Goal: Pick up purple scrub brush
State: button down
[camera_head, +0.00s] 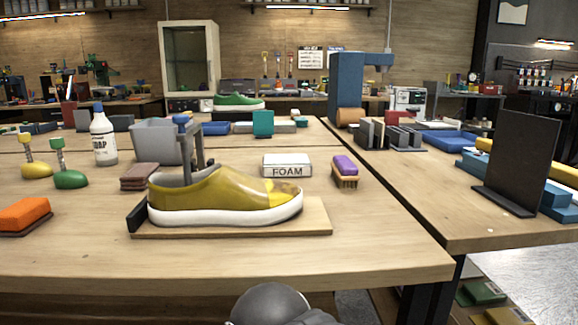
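The purple scrub brush (345,165) lies on the wooden table (385,250), right of the white FOAM block and behind the right end of the sneaker board. Its purple back faces up, over a tan body with bristles below. Nothing touches it. My gripper is not in view; only a dark rounded part of my arm shows at the bottom edge, in front of the table.
A yellow sneaker (225,198) sits on a wooden board (315,220), left of the brush. The FOAM block (287,166) stands beside the brush. A soap bottle (103,138), grey bin (160,143) and orange sponge (25,213) are farther left. Table right of the brush is clear.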

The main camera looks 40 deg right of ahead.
aim_at(344, 172)
jog(key=k, duration=0.5)
jog(key=z, duration=1.7)
jog(key=k, duration=0.3)
jog(key=u, duration=0.1)
jog(key=i, duration=0.45)
